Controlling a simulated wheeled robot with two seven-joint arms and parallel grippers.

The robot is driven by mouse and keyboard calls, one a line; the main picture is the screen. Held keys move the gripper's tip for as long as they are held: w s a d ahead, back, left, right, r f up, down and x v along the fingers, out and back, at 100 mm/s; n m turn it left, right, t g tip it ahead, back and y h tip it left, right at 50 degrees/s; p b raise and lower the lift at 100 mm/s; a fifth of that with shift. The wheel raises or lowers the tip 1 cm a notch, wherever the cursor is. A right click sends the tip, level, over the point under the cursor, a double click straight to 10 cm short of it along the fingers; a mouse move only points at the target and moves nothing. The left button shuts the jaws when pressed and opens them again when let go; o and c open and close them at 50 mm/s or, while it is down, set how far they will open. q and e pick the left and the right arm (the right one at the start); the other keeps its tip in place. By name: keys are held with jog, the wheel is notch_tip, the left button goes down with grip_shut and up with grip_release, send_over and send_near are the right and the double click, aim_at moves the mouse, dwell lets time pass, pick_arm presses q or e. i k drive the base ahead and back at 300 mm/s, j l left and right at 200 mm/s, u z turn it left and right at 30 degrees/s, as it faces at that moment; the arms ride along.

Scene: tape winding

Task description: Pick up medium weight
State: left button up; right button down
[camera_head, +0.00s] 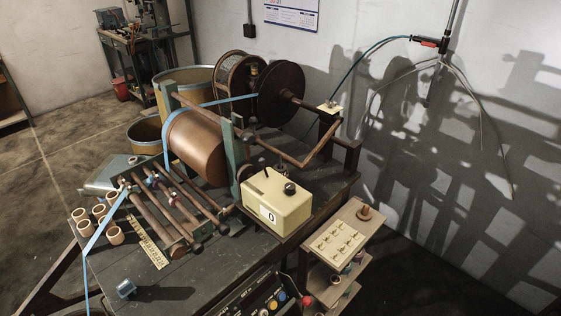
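Neither of my grippers shows in the head view. I cannot tell for sure which thing is the medium weight. A small side stand (364,236) at the right of the workbench bears a pale board (337,241) with several small brass-coloured pieces on it. A round brown piece with a knob (365,213) stands beside that board. Several open reddish-brown cups (114,235) stand at the bench's left edge. A small blue-grey block (126,289) lies near the front left corner.
The winding machine with its brown drum (198,147) fills the bench (205,287). Blue tape (107,222) runs over the rollers and off the front left edge. A cream counter box (277,203) sits at the right. The bench's front surface is mostly clear.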

aim_at(283, 171)
jog(key=l+u, duration=0.1)
jog(key=u, duration=0.3)
jog(key=i+l+u, duration=0.1)
jog(key=u, duration=0.3)
jog(key=l+u, duration=0.2)
jog(key=u, duration=0.2)
jog(key=l+u, duration=0.25)
jog(key=l, duration=0.3)
jog(key=k+l+u, duration=0.1)
jog(key=l+u, duration=0.15)
jog(key=l, duration=0.25)
jog(key=k+l+u, duration=0.25)
jog(key=l, duration=0.65)
jog(key=k+l, duration=0.1)
jog(key=l, duration=0.35)
